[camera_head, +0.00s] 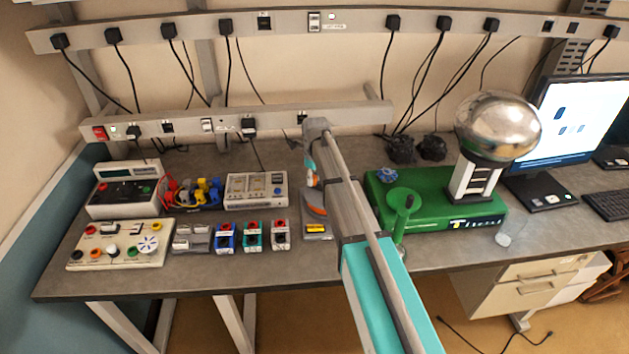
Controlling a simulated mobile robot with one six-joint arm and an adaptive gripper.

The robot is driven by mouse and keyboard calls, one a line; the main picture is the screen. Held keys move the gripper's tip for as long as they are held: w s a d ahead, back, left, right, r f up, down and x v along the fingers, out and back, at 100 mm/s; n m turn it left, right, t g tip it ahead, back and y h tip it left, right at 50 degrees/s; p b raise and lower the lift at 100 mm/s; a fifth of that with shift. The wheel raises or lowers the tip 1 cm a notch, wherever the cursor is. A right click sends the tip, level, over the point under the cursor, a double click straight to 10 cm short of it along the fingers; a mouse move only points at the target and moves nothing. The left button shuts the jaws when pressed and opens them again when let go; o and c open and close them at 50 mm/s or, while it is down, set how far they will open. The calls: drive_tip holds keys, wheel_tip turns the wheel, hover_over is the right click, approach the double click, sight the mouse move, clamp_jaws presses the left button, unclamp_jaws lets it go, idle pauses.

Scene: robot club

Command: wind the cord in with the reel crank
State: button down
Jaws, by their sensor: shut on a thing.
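My arm reaches in from the bottom, and its wrist bends down at the middle of the bench. My gripper (312,189) is small and partly covered by my own forearm. The gripper is shut there, apparently on the reel crank. The crank itself and the fingertips cannot be made out clearly. No cord leading from this device can be made out.
Red, green and blue modules (252,236) stand in a row left of the reel. A white meter box (256,190) is behind them. The green base (470,213) carries a shiny metal sphere (497,125).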

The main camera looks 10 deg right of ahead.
drive_tip(key=shift+w+d+m, duration=0.2)
drive_tip(key=shift+d+m, duration=0.1)
drive_tip(key=shift+m, duration=0.5)
drive_tip(key=shift+c, duration=2)
unclamp_jaws()
drive_tip(key=shift+w, duration=0.1)
